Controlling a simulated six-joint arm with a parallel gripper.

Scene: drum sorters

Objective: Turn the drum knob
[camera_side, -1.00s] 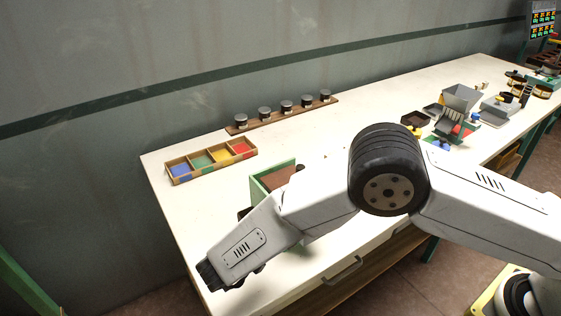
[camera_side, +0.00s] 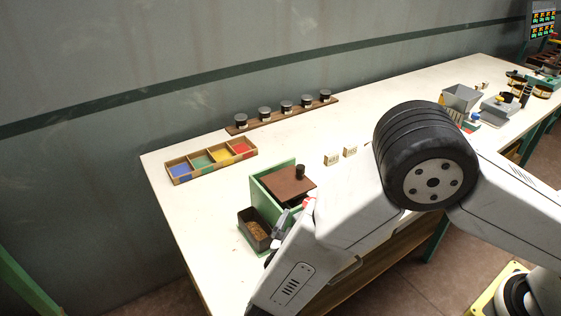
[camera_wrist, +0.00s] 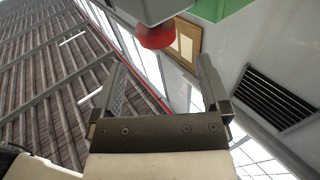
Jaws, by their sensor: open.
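A green box-like sorter (camera_side: 264,201) with a brown top and a dark peg stands on the white table. A small red part (camera_side: 308,201) shows at its right side, partly behind my arm. In the wrist view a red round knob (camera_wrist: 155,37) sits on the end of a grey part, at the top centre. My gripper (camera_wrist: 163,68) is open and empty, with its two fingers spread below the knob in that picture. The knob appears beyond the fingertips; whether they touch it I cannot tell. In the side view my gripper is mostly hidden, close to the sorter's front.
A dark tray (camera_side: 255,230) with brown contents sits at the sorter's left front. A rack (camera_side: 283,115) of several dark-topped pieces stands at the back. Two small light blocks (camera_side: 341,156) lie right of the sorter.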

